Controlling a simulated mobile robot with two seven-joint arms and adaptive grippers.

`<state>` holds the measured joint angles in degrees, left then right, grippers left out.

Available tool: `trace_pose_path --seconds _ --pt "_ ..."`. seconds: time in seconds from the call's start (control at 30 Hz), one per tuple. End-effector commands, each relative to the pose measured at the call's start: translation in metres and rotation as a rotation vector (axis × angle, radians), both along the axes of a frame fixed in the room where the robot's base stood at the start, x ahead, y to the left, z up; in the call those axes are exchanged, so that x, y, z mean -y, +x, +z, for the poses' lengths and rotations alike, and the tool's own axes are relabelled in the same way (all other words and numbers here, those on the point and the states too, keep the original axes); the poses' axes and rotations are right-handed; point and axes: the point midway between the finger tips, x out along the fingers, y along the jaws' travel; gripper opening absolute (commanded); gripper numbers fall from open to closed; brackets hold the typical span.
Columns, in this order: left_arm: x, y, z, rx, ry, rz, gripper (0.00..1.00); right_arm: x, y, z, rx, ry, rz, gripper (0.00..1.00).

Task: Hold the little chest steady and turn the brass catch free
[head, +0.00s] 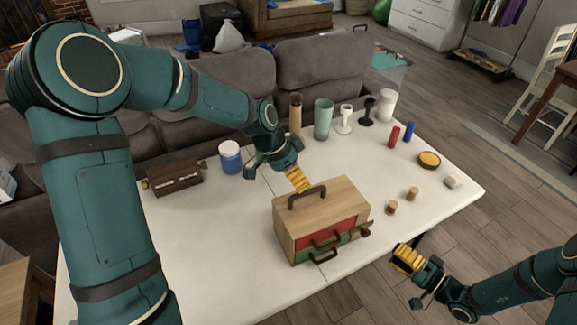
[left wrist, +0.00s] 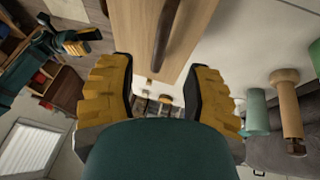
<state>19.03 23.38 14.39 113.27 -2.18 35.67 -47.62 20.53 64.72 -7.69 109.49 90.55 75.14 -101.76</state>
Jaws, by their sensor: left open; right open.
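The little chest (head: 290,222) is a light wooden box with a dark arched handle (head: 307,196) on top and a red drawer (head: 318,235) above a green drawer (head: 316,252) in front. A small brownish catch-like part (head: 364,229) sticks out at its right front edge; its exact form is too small to tell. My left gripper (head: 298,180) is open just behind and above the chest top, near the handle. In the left wrist view its spread yellow fingers (left wrist: 160,92) face the wooden top (left wrist: 128,28) and handle (left wrist: 168,38). My right gripper (head: 408,259) is open and empty, off the table's front right edge.
A grey sofa stands behind.

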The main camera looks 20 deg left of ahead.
Motion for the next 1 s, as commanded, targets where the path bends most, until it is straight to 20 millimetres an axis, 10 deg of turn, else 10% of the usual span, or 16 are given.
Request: trace_pose_path --seconds 0.43,0.93,1.0 --pt "0.029 0.011 -0.066 -0.002 0.0 0.0 0.5 0.0 0.0 0.0 0.0 0.0 0.0 0.46" --pt "0.033 0.013 -0.078 0.001 0.0 0.001 0.5 0.0 0.0 0.0 0.0 0.0 0.0 0.46" --pt "0.033 0.013 -0.077 0.001 0.0 0.001 0.32 0.0 0.0 0.0 0.0 0.0 0.0 0.46"
